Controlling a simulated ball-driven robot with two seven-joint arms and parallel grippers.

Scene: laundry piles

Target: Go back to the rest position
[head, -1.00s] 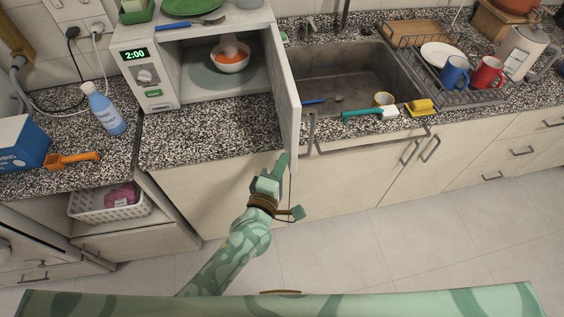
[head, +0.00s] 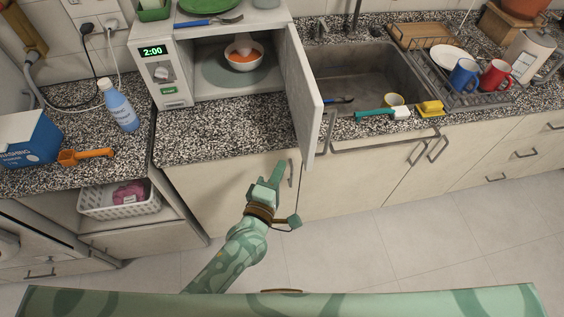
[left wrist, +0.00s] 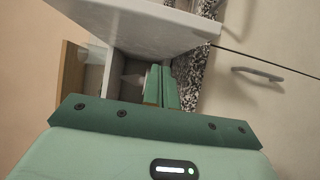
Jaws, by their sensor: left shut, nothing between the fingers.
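My left gripper (head: 277,172) is green and shut, with nothing between its fingers. In the head view it is in front of the cream cabinet doors, below the counter edge and below the open microwave door (head: 303,95). In the left wrist view its two fingers (left wrist: 161,86) lie side by side, with the pale open door (left wrist: 150,25) across the top. The microwave (head: 165,75) is open, and a white bowl (head: 246,62) with orange contents stands inside it. My right gripper is not in view.
The door juts out over the counter edge close to my left gripper. Cabinet handles (head: 332,130) stick out nearby. The sink (head: 365,80) is to the right, with a green-handled brush (head: 375,115) on its front edge. The tiled floor (head: 400,240) is clear.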

